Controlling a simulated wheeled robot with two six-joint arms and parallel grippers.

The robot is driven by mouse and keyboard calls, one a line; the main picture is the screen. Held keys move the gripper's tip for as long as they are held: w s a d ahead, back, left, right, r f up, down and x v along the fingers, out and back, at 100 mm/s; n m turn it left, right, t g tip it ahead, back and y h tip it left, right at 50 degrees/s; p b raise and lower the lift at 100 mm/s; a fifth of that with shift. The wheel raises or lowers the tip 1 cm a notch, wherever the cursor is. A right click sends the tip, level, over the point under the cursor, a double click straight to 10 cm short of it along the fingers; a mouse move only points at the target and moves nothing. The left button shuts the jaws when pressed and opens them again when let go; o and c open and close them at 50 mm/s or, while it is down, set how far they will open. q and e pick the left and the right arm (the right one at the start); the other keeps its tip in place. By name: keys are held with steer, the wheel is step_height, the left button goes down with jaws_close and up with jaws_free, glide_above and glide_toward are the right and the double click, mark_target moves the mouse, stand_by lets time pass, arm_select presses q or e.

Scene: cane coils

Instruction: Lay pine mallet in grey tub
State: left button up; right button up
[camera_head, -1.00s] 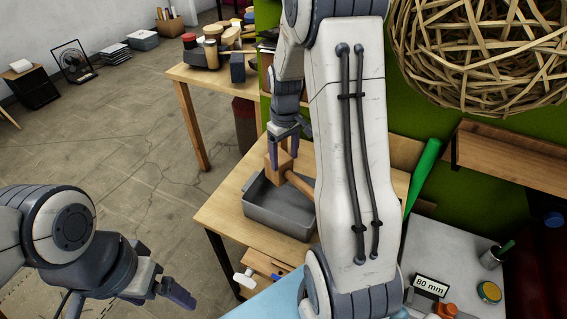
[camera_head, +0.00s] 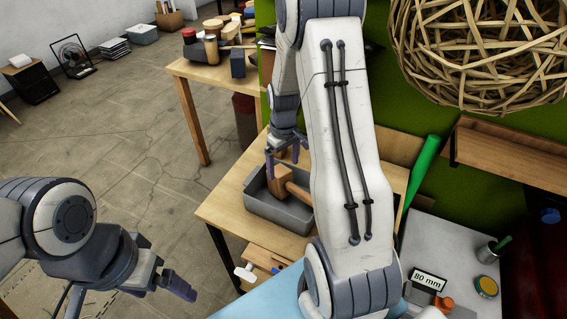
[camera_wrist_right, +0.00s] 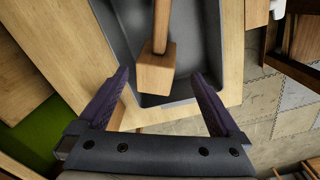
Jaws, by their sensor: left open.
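The pine mallet has a block-shaped wooden head (camera_head: 281,181) and a round handle. Its head is inside the grey tub (camera_head: 278,211), and the handle runs right behind my right arm, which hides its end. In the right wrist view the mallet (camera_wrist_right: 155,76) lies over the tub's dark floor (camera_wrist_right: 192,50). My right gripper (camera_head: 283,161) is just above the mallet head; in the wrist view its two fingers (camera_wrist_right: 160,73) are spread wide, with clear gaps to the head. My left gripper (camera_head: 176,284) is open and empty, low at the left, away from the tub.
The tub stands on a wooden table (camera_head: 228,210). Another wooden table (camera_head: 205,72) with jars and blocks is behind it. A woven cane ball (camera_head: 490,50) hangs at upper right. A green bat-like object (camera_head: 423,170) and an "80 mm" sign (camera_head: 428,281) are at the right.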

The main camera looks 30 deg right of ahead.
steer(key=shift+r, duration=0.65)
step_height(320, 180, up, 11)
steer(key=b, duration=0.1)
steer(key=shift+r+b, duration=0.2)
steer(key=shift+b, duration=0.1)
steer(key=shift+f, duration=0.1)
step_height(320, 180, down, 13)
steer(key=shift+p, duration=0.65)
step_height(320, 180, up, 3)
steer(key=shift+f, duration=0.2)
steer(key=shift+r, duration=0.55)
steer(key=shift+f, duration=0.1)
